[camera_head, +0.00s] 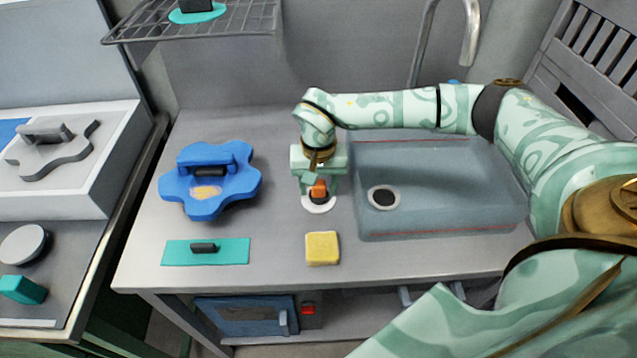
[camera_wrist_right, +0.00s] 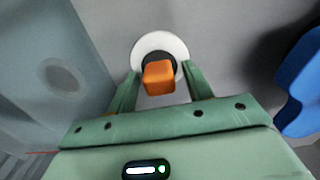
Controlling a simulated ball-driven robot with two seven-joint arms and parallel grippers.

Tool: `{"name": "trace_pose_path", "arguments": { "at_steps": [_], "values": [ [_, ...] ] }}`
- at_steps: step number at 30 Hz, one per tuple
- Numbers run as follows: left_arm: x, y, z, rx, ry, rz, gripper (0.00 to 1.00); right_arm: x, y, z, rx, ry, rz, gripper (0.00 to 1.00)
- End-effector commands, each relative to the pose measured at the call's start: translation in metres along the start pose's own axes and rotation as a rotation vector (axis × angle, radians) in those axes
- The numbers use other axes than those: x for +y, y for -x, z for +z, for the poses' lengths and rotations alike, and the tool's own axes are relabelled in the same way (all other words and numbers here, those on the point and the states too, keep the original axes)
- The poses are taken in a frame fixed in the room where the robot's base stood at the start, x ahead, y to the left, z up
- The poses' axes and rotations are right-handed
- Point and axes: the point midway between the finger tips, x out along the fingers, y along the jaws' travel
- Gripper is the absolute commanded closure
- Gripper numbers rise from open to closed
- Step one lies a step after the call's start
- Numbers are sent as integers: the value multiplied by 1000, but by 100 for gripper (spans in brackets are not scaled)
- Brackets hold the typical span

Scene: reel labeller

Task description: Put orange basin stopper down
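The orange basin stopper (camera_head: 319,188) sits over the dark centre of a white ring (camera_head: 319,207) on the grey counter, left of the basin. In the right wrist view, the stopper's orange block (camera_wrist_right: 159,77) stands in front of the white ring (camera_wrist_right: 148,44). My right gripper (camera_wrist_right: 160,80) is open, with one finger on each side of the block and a gap on both sides. In the head view my right gripper (camera_head: 317,185) points down over the ring. My left gripper is not in view.
The sunken basin (camera_head: 450,190) with its drain (camera_head: 383,198) lies to the right. A yellow sponge (camera_head: 322,248) is in front, a blue flower-shaped piece (camera_head: 211,180) and a teal plate with a handle (camera_head: 206,251) to the left. A wire rack (camera_head: 215,25) overhangs the back.

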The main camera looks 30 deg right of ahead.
Motion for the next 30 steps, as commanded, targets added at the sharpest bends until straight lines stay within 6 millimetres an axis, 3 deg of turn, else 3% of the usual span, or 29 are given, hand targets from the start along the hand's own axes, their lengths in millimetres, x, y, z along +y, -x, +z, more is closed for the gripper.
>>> {"name": "trace_pose_path", "arguments": {
  "at_steps": [8,11,22,30],
  "values": [
    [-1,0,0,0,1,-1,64,0,1,0,0,0,0,50],
    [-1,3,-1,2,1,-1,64,0,10,0,2,1,-1,50],
    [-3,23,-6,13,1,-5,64,0,94,0,4,1,-2,50],
    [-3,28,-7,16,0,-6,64,0,123,0,1,0,-1,50]
  ]
}}
